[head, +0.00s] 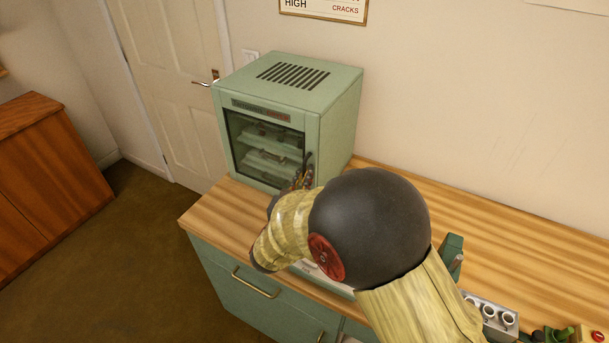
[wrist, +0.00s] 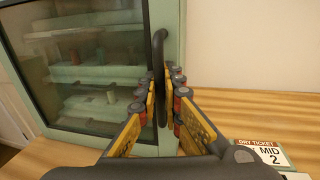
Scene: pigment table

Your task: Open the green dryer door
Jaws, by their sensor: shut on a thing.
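The green dryer (head: 340,110) stands on the wooden counter. Its glass door (head: 262,148) faces forward and looks closed, with shelves holding small items behind the glass. In the wrist view the door glass (wrist: 90,65) fills the left side, and a dark curved handle (wrist: 159,50) stands upright on the door's right edge. My gripper (wrist: 165,85) has its yellow fingers on both sides of the handle's lower part and is shut on it. In the head view my gripper (head: 300,180) is at the door's right edge, mostly hidden behind my arm.
A card reading "DRY TICKET" (wrist: 262,152) lies on the counter right of my gripper. A metal rack with round cups (head: 492,314) is at the counter's lower right. Counter drawers (head: 255,285) are below. A brown cabinet (head: 50,170) stands left, with open floor between.

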